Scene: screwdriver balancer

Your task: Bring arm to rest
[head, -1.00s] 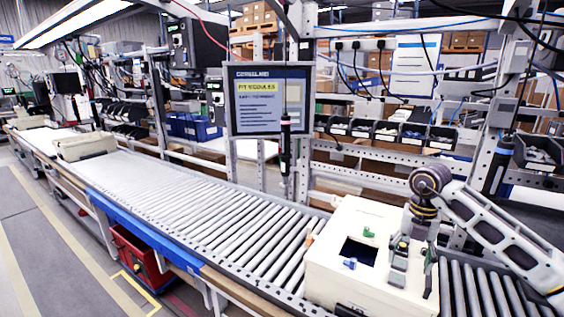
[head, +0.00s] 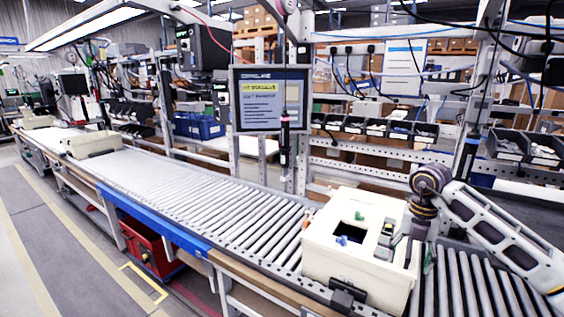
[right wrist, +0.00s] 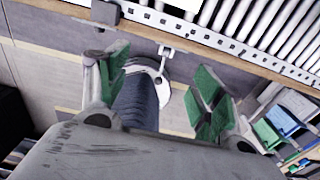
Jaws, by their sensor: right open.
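The right arm comes in from the right of the head view and bends down beside a cream box. My right gripper (head: 428,262) hangs at the box's right side and is small and partly hard to make out there. In the right wrist view, its two fingers with green pads (right wrist: 162,84) are spread apart with nothing between them. The cream box (head: 330,248) stands on the roller conveyor with a dark square opening, a green piece, a blue piece and a grey module on top. My left gripper is not in view.
The roller conveyor (head: 205,195) runs to the far left, where another cream box (head: 92,145) stands. A screwdriver (head: 285,143) hangs before a screen (head: 270,98). Black bins line the rack behind. In the right wrist view, blue and green pieces (right wrist: 282,117) lie at the right.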

